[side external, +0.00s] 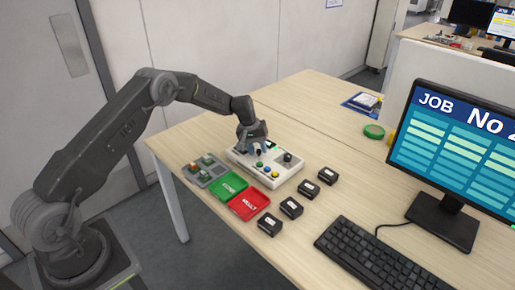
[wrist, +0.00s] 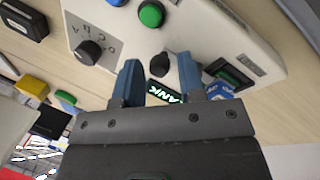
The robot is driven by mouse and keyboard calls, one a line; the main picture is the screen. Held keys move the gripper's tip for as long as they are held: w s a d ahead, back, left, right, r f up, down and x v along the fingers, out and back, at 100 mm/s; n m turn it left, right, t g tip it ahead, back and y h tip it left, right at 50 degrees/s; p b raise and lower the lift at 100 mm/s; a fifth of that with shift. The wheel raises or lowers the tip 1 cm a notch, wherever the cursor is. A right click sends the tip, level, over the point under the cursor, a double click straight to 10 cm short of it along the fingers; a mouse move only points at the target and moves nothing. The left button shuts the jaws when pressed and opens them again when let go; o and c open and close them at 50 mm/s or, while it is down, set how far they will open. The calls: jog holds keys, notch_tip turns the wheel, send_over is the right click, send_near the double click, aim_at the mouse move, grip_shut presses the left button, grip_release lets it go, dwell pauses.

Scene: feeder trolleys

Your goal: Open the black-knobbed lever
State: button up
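The white control box (side external: 266,174) stands on the wooden table. My gripper (side external: 257,147) is over its far left part in the side view, hiding what lies beneath. In the wrist view a small dark round knob (wrist: 159,66), which looks like the black lever knob, sits between the two blue fingers of my gripper (wrist: 158,59). The fingers are open, with a gap on each side of the knob. The lever's stem and its angle are hidden. A lit display (wrist: 165,96) shows partly behind the gripper.
A black rotary knob (wrist: 88,52) with letters and a green button (wrist: 151,14) are on the same box. A green tray (side external: 228,186), a red tray (side external: 249,204) and several black blocks (side external: 291,208) lie around it. A keyboard (side external: 371,257) and monitor stand at right.

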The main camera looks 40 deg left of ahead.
grip_shut()
jog(key=m, duration=0.1)
jog(key=s+m, duration=0.1)
jog(key=m, duration=0.1)
jog(key=shift+s+a+m+g+h, duration=0.1)
jog(key=shift+a+m+g+h, duration=0.05)
jog(key=shift+m+g+h, duration=0.2)
jog(key=m, duration=0.2)
jog(key=s+m+g, duration=0.1)
jog(key=shift+a+m, duration=0.25)
jog(key=shift+a, duration=0.05)
jog(key=m, duration=0.2)
jog(key=a+m+g, duration=0.1)
jog(key=shift+s+m, duration=0.3)
jog(key=shift+s, duration=0.05)
jog(key=shift+s+a+m+g, duration=0.15)
jog(key=shift+a+m+g, duration=0.1)
jog(key=shift+m, duration=0.55)
jog(key=shift+s+a+m+g, duration=0.1)
jog(key=shift+a+m+g, duration=0.1)
jog(key=shift+m, duration=0.6)
